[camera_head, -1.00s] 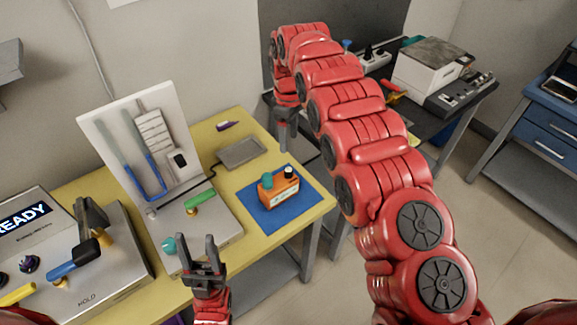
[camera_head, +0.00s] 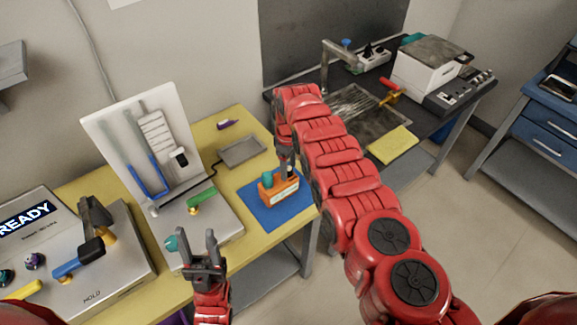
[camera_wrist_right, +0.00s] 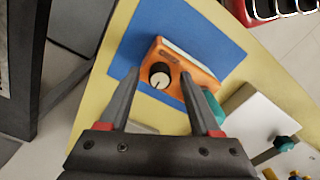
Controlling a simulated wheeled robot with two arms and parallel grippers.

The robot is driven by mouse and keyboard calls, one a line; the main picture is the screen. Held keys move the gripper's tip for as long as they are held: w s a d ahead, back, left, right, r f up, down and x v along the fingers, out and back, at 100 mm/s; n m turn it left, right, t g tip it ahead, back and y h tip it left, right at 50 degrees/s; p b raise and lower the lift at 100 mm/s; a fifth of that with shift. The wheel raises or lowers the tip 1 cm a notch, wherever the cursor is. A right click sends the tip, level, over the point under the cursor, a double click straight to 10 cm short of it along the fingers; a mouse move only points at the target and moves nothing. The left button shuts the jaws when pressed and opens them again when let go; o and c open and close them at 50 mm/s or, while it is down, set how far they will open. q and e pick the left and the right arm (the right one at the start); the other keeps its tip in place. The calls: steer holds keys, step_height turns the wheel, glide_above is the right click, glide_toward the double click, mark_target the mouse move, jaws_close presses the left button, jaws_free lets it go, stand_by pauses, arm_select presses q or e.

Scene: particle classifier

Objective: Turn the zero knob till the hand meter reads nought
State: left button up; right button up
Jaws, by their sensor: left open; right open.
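The orange hand meter (camera_head: 280,194) stands on a blue mat (camera_head: 258,214) on the yellow table. It has a teal knob or cap (camera_head: 268,178) on its left. In the right wrist view its orange top (camera_wrist_right: 176,72) carries a black knob (camera_wrist_right: 159,75) with a pale pointer face. My right gripper (camera_head: 285,168) is over the meter. In the right wrist view the fingers of that gripper (camera_wrist_right: 160,80) are open, one on each side of the black knob, apart from it. The meter's reading cannot be read. My left gripper (camera_head: 211,240) is open and empty in front of the panel stand.
A white panel stand (camera_head: 190,100) with blue-marked tubes is left of the meter. A grey tray (camera_head: 243,151) lies behind the mat. A box showing READY (camera_head: 30,217) is at far left. A dark bench (camera_head: 430,122) with a sink is at right.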

jaws_close()
